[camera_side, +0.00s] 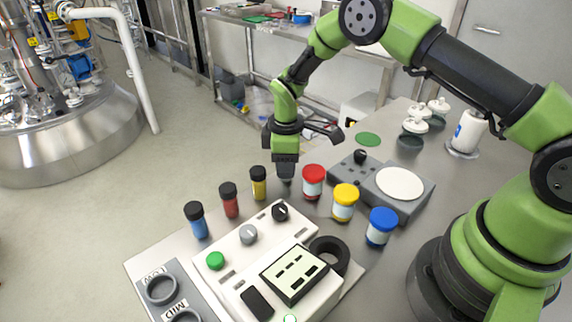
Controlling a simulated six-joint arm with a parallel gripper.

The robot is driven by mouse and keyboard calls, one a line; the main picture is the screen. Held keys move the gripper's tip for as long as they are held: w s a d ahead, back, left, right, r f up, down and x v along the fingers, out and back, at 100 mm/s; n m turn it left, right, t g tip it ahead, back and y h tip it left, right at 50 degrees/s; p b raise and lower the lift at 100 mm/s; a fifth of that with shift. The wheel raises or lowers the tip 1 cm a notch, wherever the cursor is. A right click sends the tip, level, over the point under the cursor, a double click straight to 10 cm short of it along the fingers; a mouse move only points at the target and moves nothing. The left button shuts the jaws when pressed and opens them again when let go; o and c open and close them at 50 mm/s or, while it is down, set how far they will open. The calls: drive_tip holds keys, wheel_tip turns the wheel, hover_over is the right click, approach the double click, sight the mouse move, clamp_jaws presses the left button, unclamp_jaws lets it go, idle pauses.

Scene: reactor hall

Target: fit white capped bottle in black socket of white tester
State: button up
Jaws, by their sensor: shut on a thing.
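The white tester (222,283) lies in the front middle with knobs, a green button and a display. Its black socket (343,250), a thick dark ring, is at its right side and looks empty. My gripper (285,175) points down behind the tester, between the yellow vial and the red-capped jar. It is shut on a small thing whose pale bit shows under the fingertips. The fingers hide most of it, so I cannot tell whether it is the white capped bottle. No other bottle is clearly that one.
Blue (197,222), red (229,202) and yellow (259,184) black-capped vials stand left. Red-capped (313,182), yellow-capped (344,203) and blue-capped (381,228) jars stand right, before a grey device (412,199). A white cylinder (468,130) and white-topped items (415,121) are at the back right.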

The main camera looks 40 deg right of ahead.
drive_tip(key=r, duration=0.9)
drive_tip(key=shift+s+a+r, duration=0.2)
drive_tip(key=shift+s+a, duration=0.1)
drive_tip(key=shift+a, duration=0.1)
drive_tip(key=s+a+n, duration=0.4)
drive_tip(key=s+a, duration=0.2)
drive_tip(key=s, duration=0.2)
drive_tip(key=n, duration=0.5)
approach(329, 243)
drive_tip(key=s+a+f, duration=0.1)
drive_tip(key=a, duration=0.1)
drive_tip(key=shift+s+d+f, duration=0.1)
drive_tip(key=shift+d+f, duration=0.05)
drive_tip(key=shift+f, duration=1.2)
drive_tip(key=shift+s+d+f, duration=0.1)
drive_tip(key=shift+f, duration=1.2)
drive_tip(key=shift+f, duration=0.4)
drive_tip(key=o, duration=1)
drive_tip(key=shift+w, duration=0.1)
drive_tip(key=shift+c, duration=0.3)
drive_tip(key=shift+o, duration=0.2)
